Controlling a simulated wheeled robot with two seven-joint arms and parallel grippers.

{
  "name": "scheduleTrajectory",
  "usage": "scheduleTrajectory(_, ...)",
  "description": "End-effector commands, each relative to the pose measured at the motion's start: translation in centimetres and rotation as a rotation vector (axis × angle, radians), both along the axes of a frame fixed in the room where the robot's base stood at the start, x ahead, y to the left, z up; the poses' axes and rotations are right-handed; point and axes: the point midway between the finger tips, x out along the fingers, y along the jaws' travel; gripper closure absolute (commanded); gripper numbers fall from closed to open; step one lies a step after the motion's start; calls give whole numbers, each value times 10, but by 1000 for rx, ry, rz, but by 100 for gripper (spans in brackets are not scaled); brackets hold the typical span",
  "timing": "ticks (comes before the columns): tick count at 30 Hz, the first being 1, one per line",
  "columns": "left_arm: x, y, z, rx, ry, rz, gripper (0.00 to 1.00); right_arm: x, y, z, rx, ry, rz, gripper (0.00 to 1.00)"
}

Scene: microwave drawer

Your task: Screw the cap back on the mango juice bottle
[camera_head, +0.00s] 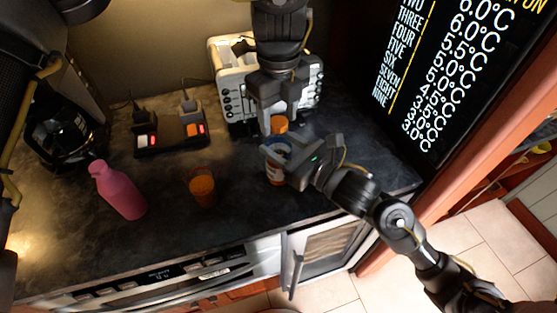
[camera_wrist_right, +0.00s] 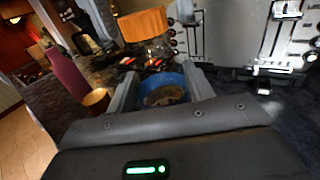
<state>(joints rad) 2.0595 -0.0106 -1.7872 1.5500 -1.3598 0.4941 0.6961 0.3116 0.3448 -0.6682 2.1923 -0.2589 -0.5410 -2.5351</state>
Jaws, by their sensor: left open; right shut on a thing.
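The juice bottle (camera_head: 275,175) stands on the dark counter, with blue, white and orange showing. My right gripper (camera_head: 279,155) comes in from the right and is shut on the bottle. In the right wrist view, its fingers (camera_wrist_right: 163,88) are on either side of the bottle's blue upper part (camera_wrist_right: 176,80), which looks open at the top. The orange cap (camera_head: 280,124) is just behind and above the bottle; it also shows in the right wrist view (camera_wrist_right: 145,23). My left gripper (camera_head: 279,114) reaches down from the top and is open, with its fingertips at the cap. I cannot tell whether they touch it.
A white toaster-like appliance (camera_head: 228,60) stands behind the grippers. A glass of orange drink (camera_head: 202,190), a pink bottle (camera_head: 120,192), a switched power strip (camera_head: 170,133) and a dark kettle (camera_head: 58,135) stand to the left. The counter front is clear.

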Motion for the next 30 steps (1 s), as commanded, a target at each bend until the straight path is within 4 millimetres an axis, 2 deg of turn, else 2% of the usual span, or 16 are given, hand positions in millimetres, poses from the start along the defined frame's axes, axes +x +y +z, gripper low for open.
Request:
scheduleTrajectory(8,0,0,-1,0,0,0,49,0,0,0,-1,1,0,100)
scheduleTrajectory(11,0,0,-1,0,0,0,59,0,0,0,-1,1,0,100)
scheduleTrajectory(19,0,0,-1,0,0,0,94,0,0,0,-1,1,0,100)
scheduleTrajectory(24,0,0,-1,1,0,0,96,0,0,0,-1,1,0,100)
scheduleTrajectory(25,0,0,-1,1,0,0,66,0,0,0,-1,1,0,100)
scheduleTrajectory(30,0,0,-1,1,0,0,44,0,0,0,-1,1,0,100)
